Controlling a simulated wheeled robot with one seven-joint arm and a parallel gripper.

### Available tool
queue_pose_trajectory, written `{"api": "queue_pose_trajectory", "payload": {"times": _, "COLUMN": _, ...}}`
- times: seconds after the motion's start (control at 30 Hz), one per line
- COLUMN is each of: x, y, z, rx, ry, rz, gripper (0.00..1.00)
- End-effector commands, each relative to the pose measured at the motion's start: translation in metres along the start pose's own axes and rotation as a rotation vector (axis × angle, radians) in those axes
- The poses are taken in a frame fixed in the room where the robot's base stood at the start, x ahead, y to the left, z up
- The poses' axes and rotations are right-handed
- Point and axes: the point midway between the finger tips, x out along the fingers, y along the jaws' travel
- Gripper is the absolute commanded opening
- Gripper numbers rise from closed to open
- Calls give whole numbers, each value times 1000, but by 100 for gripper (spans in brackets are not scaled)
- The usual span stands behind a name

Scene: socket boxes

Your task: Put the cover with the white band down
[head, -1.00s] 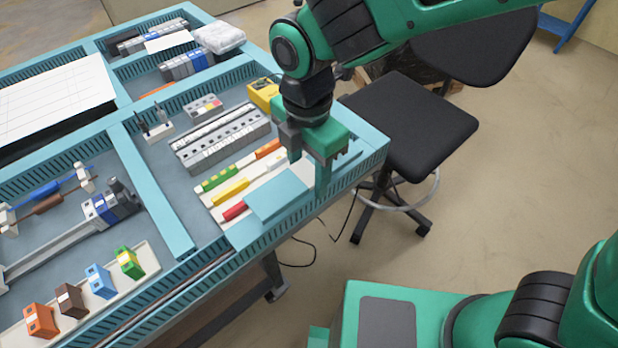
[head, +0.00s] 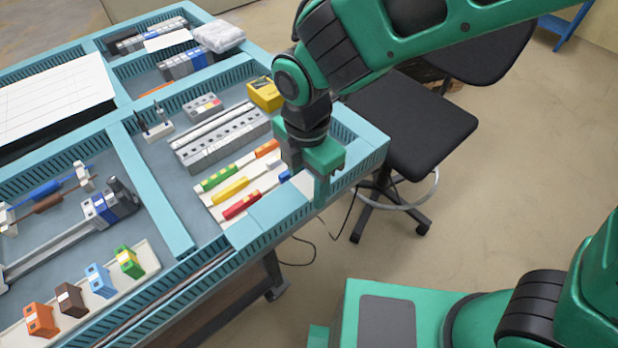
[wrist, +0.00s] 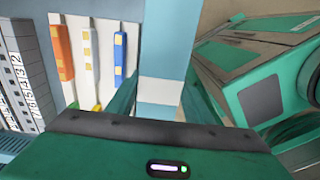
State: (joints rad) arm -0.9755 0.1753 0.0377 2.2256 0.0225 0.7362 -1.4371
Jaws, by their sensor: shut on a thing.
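The cover with the white band (head: 279,206) is a flat light-blue piece. In the head view it lies along the slotted duct at the table's front right edge, at or very near its top. Whether it is seated cannot be told. My gripper (head: 309,184) is shut on it, near its right part, pointing down. In the wrist view the pale band (wrist: 162,91) crosses the light-blue strip just ahead of my gripper (wrist: 158,113). The fingers hide the gripped part.
A white board with red, yellow, green, orange and blue strips (head: 231,189) lies behind the duct. A grey terminal block (head: 222,140) and yellow box (head: 264,94) stand farther back. A black chair (head: 417,120) is beyond the table's right edge.

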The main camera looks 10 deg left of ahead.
Motion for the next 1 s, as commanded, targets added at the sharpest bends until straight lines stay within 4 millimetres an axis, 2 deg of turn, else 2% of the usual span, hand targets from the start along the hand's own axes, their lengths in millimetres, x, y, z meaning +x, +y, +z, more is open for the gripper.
{"api": "queue_pose_trajectory", "payload": {"times": 0.03, "x": 1, "y": 0, "z": 0, "rx": 0, "ry": 0, "rz": 0, "gripper": 4}}
{"api": "queue_pose_trajectory", "payload": {"times": 0.07, "x": 0, "y": 0, "z": 0, "rx": 0, "ry": 0, "rz": 0, "gripper": 54}}
{"api": "queue_pose_trajectory", "payload": {"times": 0.1, "x": 0, "y": 0, "z": 0, "rx": 0, "ry": 0, "rz": 0, "gripper": 63}}
{"api": "queue_pose_trajectory", "payload": {"times": 0.4, "x": 0, "y": 0, "z": 0, "rx": 0, "ry": 0, "rz": 0, "gripper": 65}}
{"api": "queue_pose_trajectory", "payload": {"times": 0.57, "x": -10, "y": 0, "z": -1, "rx": -2, "ry": 0, "rz": 3, "gripper": 65}}
{"api": "queue_pose_trajectory", "payload": {"times": 1.0, "x": -95, "y": 1, "z": 0, "rx": 0, "ry": 1, "rz": 5, "gripper": 65}}
